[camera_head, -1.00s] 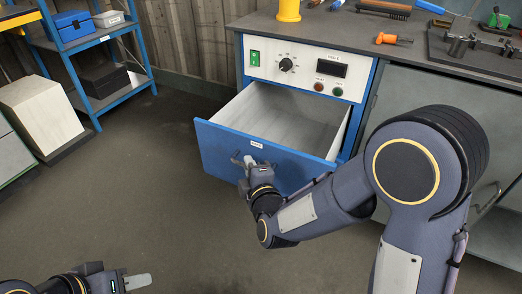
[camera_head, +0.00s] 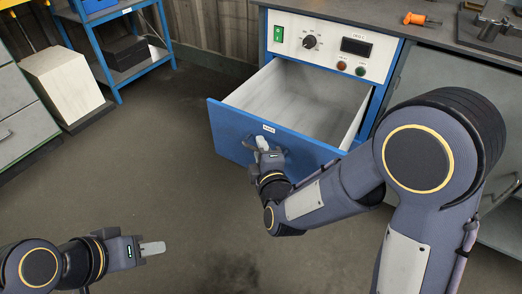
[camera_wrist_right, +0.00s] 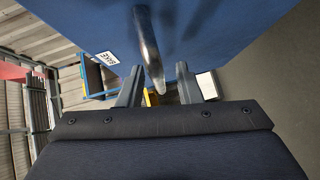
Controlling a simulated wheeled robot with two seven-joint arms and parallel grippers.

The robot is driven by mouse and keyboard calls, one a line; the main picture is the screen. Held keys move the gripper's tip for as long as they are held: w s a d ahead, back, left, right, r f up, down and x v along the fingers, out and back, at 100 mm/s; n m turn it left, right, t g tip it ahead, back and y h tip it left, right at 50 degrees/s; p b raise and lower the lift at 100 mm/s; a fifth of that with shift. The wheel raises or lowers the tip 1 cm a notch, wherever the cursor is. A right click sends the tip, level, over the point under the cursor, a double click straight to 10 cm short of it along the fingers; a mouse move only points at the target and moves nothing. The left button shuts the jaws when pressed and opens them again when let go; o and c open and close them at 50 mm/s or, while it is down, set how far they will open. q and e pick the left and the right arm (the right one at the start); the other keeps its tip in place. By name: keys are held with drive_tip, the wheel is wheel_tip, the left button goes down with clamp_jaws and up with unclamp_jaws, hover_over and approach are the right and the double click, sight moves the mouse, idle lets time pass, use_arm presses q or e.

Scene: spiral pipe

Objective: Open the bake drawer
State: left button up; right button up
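The bake drawer is pulled well out of the blue-framed cabinet, and its blue front (camera_head: 235,128) carries a small white label. Its pale grey inside looks empty. My right gripper (camera_head: 266,149) is at the outer face of the drawer front. In the right wrist view the metal handle (camera_wrist_right: 148,50) stands between the two spread fingers of my right gripper (camera_wrist_right: 158,90), with gaps showing on both sides. My left gripper (camera_head: 152,248) is low at the left, away from the drawer; its finger opening cannot be made out.
The control panel (camera_head: 328,44) with a dial, display and buttons sits above the drawer. An orange-handled tool (camera_head: 420,19) lies on the worktop. A blue shelf (camera_head: 118,72) and a pale slanted block (camera_head: 62,84) stand at the left. The floor before the drawer is clear.

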drive_tip(key=p+v, duration=0.2)
drive_tip(key=v, duration=0.5)
drive_tip(key=shift+s, duration=0.4)
